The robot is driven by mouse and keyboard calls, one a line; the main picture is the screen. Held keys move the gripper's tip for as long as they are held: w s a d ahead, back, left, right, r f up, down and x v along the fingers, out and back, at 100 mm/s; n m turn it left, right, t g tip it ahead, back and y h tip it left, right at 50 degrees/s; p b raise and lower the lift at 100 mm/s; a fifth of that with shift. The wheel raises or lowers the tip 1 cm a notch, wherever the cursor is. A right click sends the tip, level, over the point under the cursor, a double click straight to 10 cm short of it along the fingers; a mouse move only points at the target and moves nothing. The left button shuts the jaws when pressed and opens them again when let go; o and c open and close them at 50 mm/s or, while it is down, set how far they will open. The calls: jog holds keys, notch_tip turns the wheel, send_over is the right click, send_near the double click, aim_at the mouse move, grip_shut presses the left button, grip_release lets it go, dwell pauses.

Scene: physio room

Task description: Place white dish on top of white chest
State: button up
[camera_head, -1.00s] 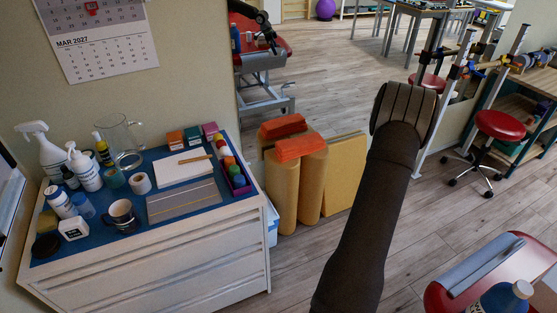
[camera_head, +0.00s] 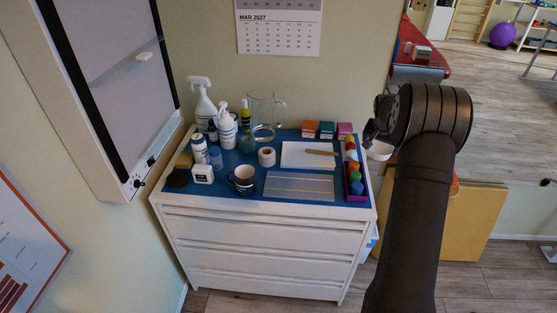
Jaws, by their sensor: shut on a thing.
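The white chest (camera_head: 262,226) of drawers stands against the wall, left of centre, with a blue top (camera_head: 232,160) crowded with small things. My arm rises at the right of the view, and my gripper (camera_head: 373,137) is at the chest's right end, partly hidden by the arm's wrist. It is shut on the white dish (camera_head: 380,152), a small rounded piece of which shows below the gripper. The rest of the dish is hidden behind my arm. The dish appears to be beside or just past the chest's right edge, apart from its top.
The chest top bears spray and pump bottles (camera_head: 227,130), a glass jug (camera_head: 263,118), a mug (camera_head: 241,179), a tape roll (camera_head: 266,157), white paper (camera_head: 302,154), a grey sheet (camera_head: 299,187), small boxes (camera_head: 326,129) and coloured balls in a purple tray (camera_head: 356,190). Only small blue gaps are bare.

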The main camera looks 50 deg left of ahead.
jog(key=s+a+n+y, duration=0.1)
jog(key=s+a+n, duration=0.1)
jog(key=s+a, duration=0.9)
jog(key=s+a+r+n+g, duration=0.1)
jog(key=s+a+n, duration=0.2)
jog(key=s+a, duration=0.8)
jog(key=s, duration=0.6)
jog(key=shift+a+y, duration=0.35)
jog(key=shift+y, duration=0.05)
jog(key=s+a+f, duration=0.4)
jog(key=a, duration=0.1)
jog(key=s+a+f, duration=0.2)
jog(key=s+a, duration=0.1)
jog(key=shift+a+f, duration=0.15)
jog(key=shift+a, duration=0.1)
jog(key=shift+c, duration=0.2)
jog(key=shift+s+a+f, duration=0.25)
jog(key=shift+a+f, duration=0.05)
jog(key=shift+a, duration=0.05)
jog(key=shift+f, duration=1.95)
jog(key=shift+f, duration=0.15)
jog(key=o, duration=0.8)
